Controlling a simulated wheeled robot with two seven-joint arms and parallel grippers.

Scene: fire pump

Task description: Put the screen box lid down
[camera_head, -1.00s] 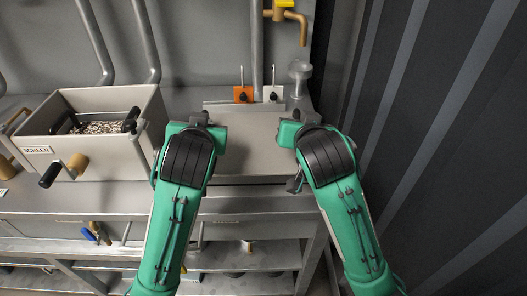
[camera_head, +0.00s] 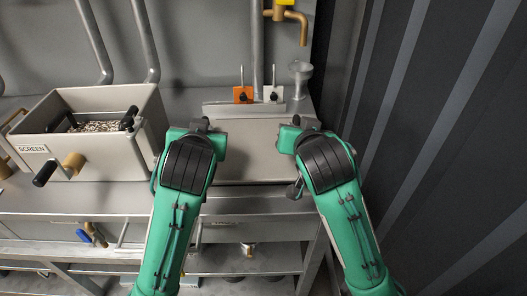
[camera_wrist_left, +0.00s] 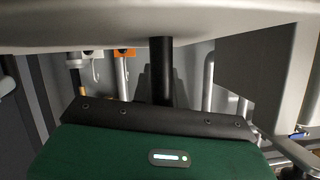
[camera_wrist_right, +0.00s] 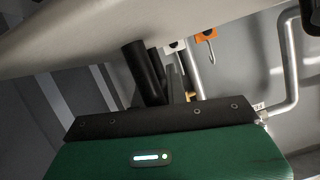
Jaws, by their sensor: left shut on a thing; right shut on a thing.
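The open screen box (camera_head: 88,165), a grey metal box marked SCREEN, stands at left with grey granular material inside. Its flat grey lid (camera_head: 250,155) is level between my two grippers, over the right part of the bench. My left gripper (camera_head: 203,124) is shut on a black handle at the lid's left end; in the left wrist view the handle (camera_wrist_left: 160,70) runs down from the pale lid (camera_wrist_left: 170,22). My right gripper (camera_head: 297,124) is shut at the right end, on the black handle (camera_wrist_right: 144,72) in the right wrist view. Whether the lid touches the bench is hidden.
A brass tap (camera_head: 290,16) hangs above. A dark corrugated wall (camera_head: 430,130) is close on the right. The bench (camera_head: 80,200) has free room in front of the box.

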